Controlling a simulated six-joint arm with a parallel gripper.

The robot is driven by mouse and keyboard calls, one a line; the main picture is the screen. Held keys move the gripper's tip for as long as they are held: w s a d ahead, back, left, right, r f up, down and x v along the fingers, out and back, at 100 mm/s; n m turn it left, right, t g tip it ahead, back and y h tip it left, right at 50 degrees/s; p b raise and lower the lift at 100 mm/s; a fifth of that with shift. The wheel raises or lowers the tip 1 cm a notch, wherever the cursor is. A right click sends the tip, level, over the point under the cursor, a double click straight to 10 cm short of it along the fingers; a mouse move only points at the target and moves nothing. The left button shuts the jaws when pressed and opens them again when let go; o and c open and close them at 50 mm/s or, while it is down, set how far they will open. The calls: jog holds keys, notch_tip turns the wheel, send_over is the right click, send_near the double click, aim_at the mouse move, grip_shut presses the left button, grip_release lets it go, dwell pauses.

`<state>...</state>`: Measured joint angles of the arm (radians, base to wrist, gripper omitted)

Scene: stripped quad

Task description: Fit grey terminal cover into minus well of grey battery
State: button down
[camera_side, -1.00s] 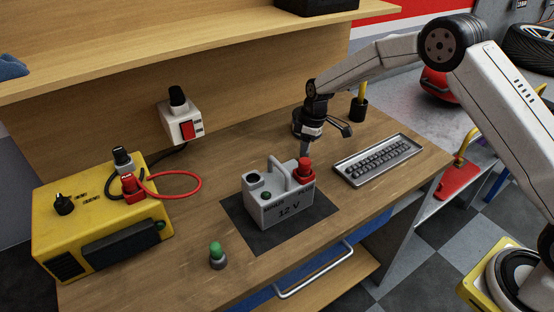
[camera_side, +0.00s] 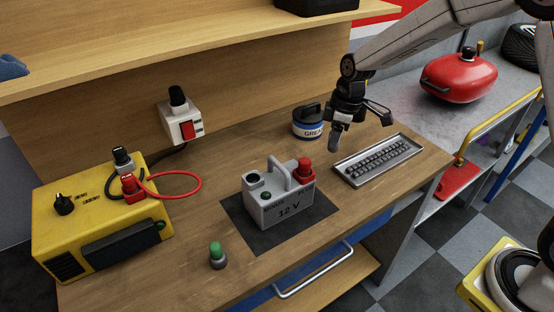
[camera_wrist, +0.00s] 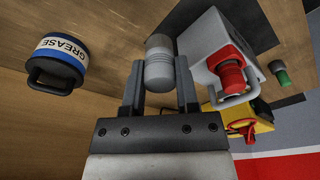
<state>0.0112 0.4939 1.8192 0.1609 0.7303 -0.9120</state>
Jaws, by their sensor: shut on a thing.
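The grey battery (camera_side: 280,208), marked 12 V, stands upright on a dark mat (camera_side: 240,218). Its left end has a round, dark-centred open well (camera_side: 252,178), and a red cover (camera_side: 304,168) sits on its right end. My gripper (camera_side: 338,126) is shut on the grey terminal cover (camera_side: 333,143), in the air behind and to the right of the battery. In the wrist view the ribbed, round-ended cover (camera_wrist: 158,65) lies between both fingers (camera_wrist: 158,88), clear of the battery (camera_wrist: 203,40). The well does not show clearly in the wrist view.
A grease tub (camera_side: 308,121) stands left of my gripper. A metal tray (camera_side: 378,160) of dark small parts lies to its right. A green-topped piece (camera_side: 217,256) stands at the front. A yellow unit (camera_side: 95,215) with a red cable is at left.

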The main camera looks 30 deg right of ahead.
jog(key=shift+s+r, duration=0.3)
jog(key=shift+s, duration=0.3)
jog(key=shift+s+r, duration=0.25)
jog(key=shift+s, duration=0.4)
jog(key=shift+s+r, duration=0.3)
jog(key=shift+s, duration=0.3)
jog(key=s+a+r, duration=0.3)
jog(key=a+r, duration=0.1)
jog(key=a, duration=0.4)
jog(key=s+a+r, duration=0.3)
jog(key=a+r, duration=0.2)
jog(key=a, duration=0.3)
jog(key=shift+s+r, duration=0.25)
jog(key=shift+s, duration=0.1)
jog(key=shift+w+a, duration=0.1)
